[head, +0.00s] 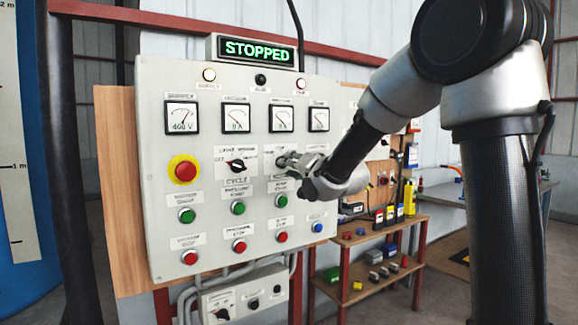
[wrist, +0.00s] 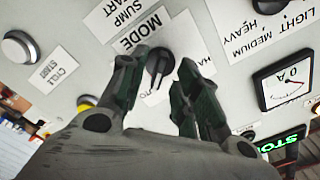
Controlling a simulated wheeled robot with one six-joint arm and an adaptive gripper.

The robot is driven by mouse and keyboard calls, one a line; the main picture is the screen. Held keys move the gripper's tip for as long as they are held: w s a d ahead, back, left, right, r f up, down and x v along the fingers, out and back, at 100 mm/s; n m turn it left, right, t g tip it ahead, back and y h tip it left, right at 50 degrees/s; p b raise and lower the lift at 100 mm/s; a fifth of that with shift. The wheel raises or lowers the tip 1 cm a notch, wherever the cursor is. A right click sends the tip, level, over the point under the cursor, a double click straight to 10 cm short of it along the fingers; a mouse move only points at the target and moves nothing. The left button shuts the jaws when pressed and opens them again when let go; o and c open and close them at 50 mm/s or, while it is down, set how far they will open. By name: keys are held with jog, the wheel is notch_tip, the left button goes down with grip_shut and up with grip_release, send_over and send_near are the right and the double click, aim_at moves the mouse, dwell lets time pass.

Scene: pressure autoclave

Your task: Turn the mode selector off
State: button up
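The mode selector is a black knob (wrist: 159,62) beside a MODE label in the wrist view, which shows the panel upside down. Its bar has a white line and points toward the bottom of that view. Labels beside it are partly covered, so its set position is hard to read. My gripper (wrist: 160,83) is open, with one finger on each side of the knob and gaps visible between. In the head view my gripper (head: 287,161) is at the panel front and mostly hides the selector.
The grey control panel (head: 150,120) carries gauges, lamps and push buttons. The cycle selector (head: 237,166) is left of my gripper, a red emergency button (head: 185,171) farther left. A lit sign (head: 258,50) reads STOPPED. Wooden shelves (head: 375,285) with small items stand to the right.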

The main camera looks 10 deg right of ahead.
jog(key=shift+w+a, duration=0.25)
jog(key=shift+w, duration=0.45)
grip_shut()
jog(key=shift+n, duration=0.4)
jog(key=n, duration=0.8)
jog(key=shift+n, duration=0.6)
